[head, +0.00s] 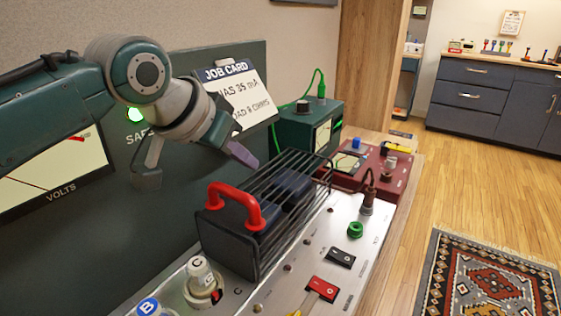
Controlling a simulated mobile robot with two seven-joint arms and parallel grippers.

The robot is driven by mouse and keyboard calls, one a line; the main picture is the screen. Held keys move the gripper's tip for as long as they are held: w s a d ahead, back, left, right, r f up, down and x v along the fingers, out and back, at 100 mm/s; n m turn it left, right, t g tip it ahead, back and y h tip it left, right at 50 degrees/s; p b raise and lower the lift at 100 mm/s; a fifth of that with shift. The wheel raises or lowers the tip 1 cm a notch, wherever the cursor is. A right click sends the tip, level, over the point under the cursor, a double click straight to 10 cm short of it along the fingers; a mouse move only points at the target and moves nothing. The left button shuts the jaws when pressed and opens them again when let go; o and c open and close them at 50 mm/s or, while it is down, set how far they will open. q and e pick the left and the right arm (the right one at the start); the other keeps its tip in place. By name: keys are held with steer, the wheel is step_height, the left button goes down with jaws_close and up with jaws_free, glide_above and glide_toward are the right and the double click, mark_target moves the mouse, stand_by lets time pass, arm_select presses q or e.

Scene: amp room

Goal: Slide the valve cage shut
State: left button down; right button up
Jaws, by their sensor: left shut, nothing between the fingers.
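The valve cage (262,212) is a black barred frame with a dark solid end plate, standing on the silver panel of the bench unit. A red handle (236,198) is fixed at its near left end. Dark blue blocks (292,187) show between its bars; what else is inside is hidden. My left gripper (243,155) comes in from the upper left. Its purple-tipped fingers are shut and empty, above and behind the cage, clear of the red handle in the picture. My right gripper is not in view.
A green meter box (303,130), a job card (240,95) and a dark red box (385,172) stand behind.

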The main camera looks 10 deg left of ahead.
arm_select(q)
steer(key=shift+b+x, duration=0.35)
steer(key=shift+x, duration=0.8)
steer(key=s+p, duration=0.1)
steer(key=s+a+p, duration=0.1)
steer(key=s, duration=0.1)
steer(key=shift+f, duration=0.1)
steer(key=shift+s+a+f, duration=0.2)
steer(key=shift+s, duration=0.25)
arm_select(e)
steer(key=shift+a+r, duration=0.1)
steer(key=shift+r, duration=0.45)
